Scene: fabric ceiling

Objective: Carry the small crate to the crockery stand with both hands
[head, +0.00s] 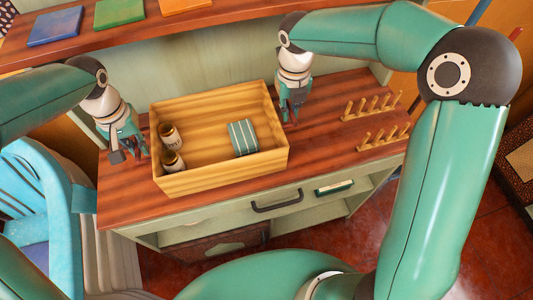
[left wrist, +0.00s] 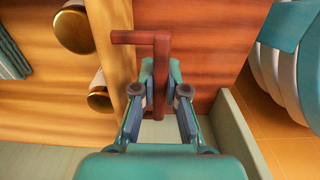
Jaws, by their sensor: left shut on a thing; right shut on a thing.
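The small crate (head: 205,183) is an open yellow wooden box over the wooden top (head: 130,205) of a pale green cabinet. I cannot tell whether it rests there or hangs just above. Two jars (head: 169,136) with dark lids and a striped teal block (head: 243,137) are inside it. My left gripper (head: 134,150) is at the crate's left side; in the left wrist view its fingers (left wrist: 160,88) are shut on a red-brown handle (left wrist: 160,58) beside the crate wall (left wrist: 113,25). My right gripper (head: 290,112) is shut at the crate's right side; its grip is partly hidden.
Two rows of wooden pegs (head: 372,120) stand on the right of the top. A shelf (head: 140,35) with coloured tiles runs behind. A blue chair (head: 40,195) is close on the left. The cabinet front has a dark drawer handle (head: 277,202).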

